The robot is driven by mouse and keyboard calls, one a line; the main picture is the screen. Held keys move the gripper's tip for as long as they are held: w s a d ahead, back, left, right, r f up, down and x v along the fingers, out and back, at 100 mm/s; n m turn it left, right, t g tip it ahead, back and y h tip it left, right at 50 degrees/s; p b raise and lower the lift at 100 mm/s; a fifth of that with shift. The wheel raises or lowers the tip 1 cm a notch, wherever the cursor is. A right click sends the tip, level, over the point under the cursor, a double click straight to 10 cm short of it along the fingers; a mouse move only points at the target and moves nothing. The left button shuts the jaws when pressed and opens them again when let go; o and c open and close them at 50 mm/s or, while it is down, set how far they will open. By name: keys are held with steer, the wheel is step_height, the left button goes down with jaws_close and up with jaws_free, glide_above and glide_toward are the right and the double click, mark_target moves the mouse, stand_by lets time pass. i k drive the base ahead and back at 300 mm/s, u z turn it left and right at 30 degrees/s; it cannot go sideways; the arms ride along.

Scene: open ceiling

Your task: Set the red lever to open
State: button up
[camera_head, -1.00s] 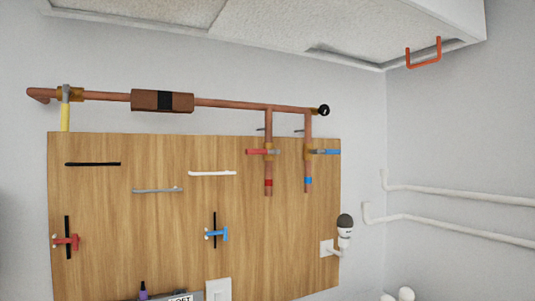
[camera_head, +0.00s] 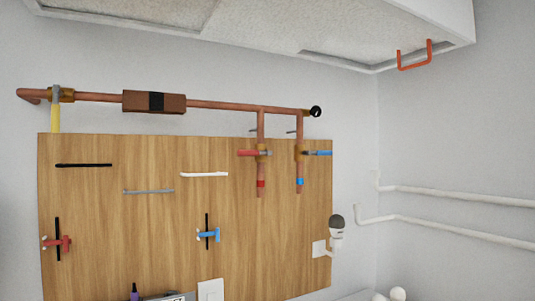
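A red lever (camera_head: 247,153) sits on the valve of the left vertical copper pipe (camera_head: 261,175). It points left, about level, across the upright pipe. A red band marks the pipe below it. A blue lever (camera_head: 319,153) sits on the right vertical pipe (camera_head: 300,170) and points right. Another red handle (camera_head: 58,243) with a black bar is at the lower left of the wooden board (camera_head: 150,235). My gripper is not in view.
A long copper pipe (camera_head: 220,104) runs above the board, with a yellow lever (camera_head: 55,118) at its left end. A blue handle (camera_head: 209,234) is at mid-board. An orange handle (camera_head: 414,56) hangs from the ceiling panel. White pipes (camera_head: 450,193) line the right wall.

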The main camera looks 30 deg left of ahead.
mark_target(240, 152)
steer(key=i, duration=0.35)
steer(key=u, duration=0.75)
